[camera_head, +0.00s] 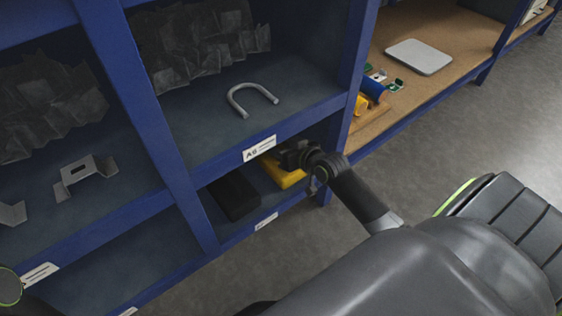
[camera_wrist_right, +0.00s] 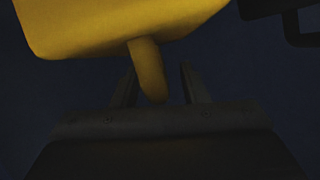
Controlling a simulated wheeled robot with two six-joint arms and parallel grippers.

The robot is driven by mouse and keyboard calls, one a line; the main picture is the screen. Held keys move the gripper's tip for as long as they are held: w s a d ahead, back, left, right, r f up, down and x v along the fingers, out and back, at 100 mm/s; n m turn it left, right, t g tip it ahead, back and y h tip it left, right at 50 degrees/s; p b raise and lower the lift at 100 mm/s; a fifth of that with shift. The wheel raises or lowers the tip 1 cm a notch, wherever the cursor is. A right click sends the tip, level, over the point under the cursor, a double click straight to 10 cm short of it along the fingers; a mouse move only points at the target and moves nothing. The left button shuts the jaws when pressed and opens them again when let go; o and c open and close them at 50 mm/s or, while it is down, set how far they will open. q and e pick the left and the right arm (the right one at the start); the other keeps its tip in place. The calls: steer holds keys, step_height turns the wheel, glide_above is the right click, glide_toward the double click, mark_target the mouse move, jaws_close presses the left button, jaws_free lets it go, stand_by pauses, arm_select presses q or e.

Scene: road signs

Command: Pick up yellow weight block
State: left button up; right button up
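The yellow weight block (camera_head: 282,174) lies in the lower shelf bay, partly hidden by my right gripper and the shelf above it. In the right wrist view the yellow block (camera_wrist_right: 110,25) fills the upper left, and its yellow handle (camera_wrist_right: 149,70) sticks out toward my gripper. My right gripper (camera_head: 290,158) reaches into the bay from the right. In the wrist view its two fingers (camera_wrist_right: 159,85) are apart, with the handle's end between them. There is a gap on the right side of the handle. My left gripper is not in view.
A black block (camera_head: 234,194) lies left of the yellow one. A blue shelf edge (camera_head: 225,160) runs just above. A grey U-shaped bar (camera_head: 252,98) and metal brackets (camera_head: 85,174) lie on the upper shelves. Open floor (camera_head: 460,125) is at the right.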

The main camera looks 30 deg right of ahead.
jaws_close()
stand_by(1.2)
steer(key=shift+r, duration=0.1)
